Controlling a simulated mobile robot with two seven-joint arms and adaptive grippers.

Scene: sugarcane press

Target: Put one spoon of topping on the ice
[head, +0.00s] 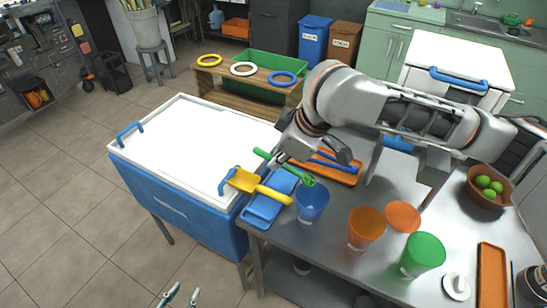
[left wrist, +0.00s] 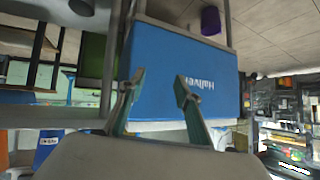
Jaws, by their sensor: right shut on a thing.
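My right gripper (head: 310,157) is shut on a green spoon (head: 266,156), whose head is at the upper rim of the blue cup (head: 312,206) in the picture. I cannot tell whether the spoon's head carries topping or touches the cup. The inside of the blue cup is too small to make out, so no ice can be seen clearly. An orange cup (head: 366,228) and a green cup (head: 422,256) stand to its right; their contents are unclear. My left gripper (head: 180,295) is open and empty, low in front of the cooler; it also shows in the left wrist view (left wrist: 158,84).
A blue cooler (head: 185,205) with a white lid stands left of the metal table. An orange disc (head: 403,217), an orange tray (head: 492,275) and a brown bowl of limes (head: 487,200) are at right.

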